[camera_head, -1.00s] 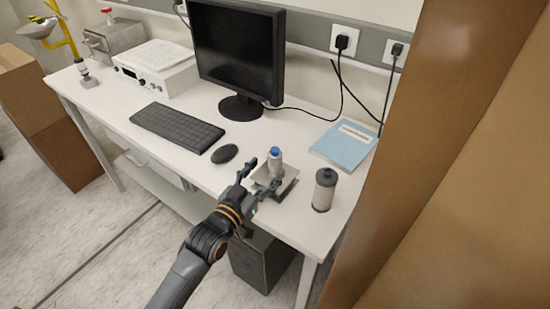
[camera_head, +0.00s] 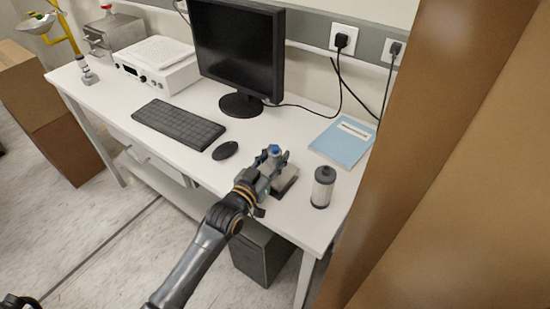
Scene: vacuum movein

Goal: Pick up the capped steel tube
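The capped steel tube (camera_head: 273,150) shows its blue cap and a bit of its upper part. It stands upright at the small grey metal stand (camera_head: 286,180) near the front edge of the desk. My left gripper (camera_head: 273,158) is at the tube, with its fingers around or beside it just below the cap. The gripper hides most of the tube's body and part of the stand. I cannot tell whether the fingers touch the tube or have closed on it. My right gripper is not in view.
A grey canister with a dark lid (camera_head: 322,187) stands close to the right of the stand. A blue booklet (camera_head: 343,141) lies behind it. A mouse (camera_head: 225,150), keyboard (camera_head: 178,125) and monitor (camera_head: 237,50) are to the left. Brown boxes (camera_head: 440,150) block the right side.

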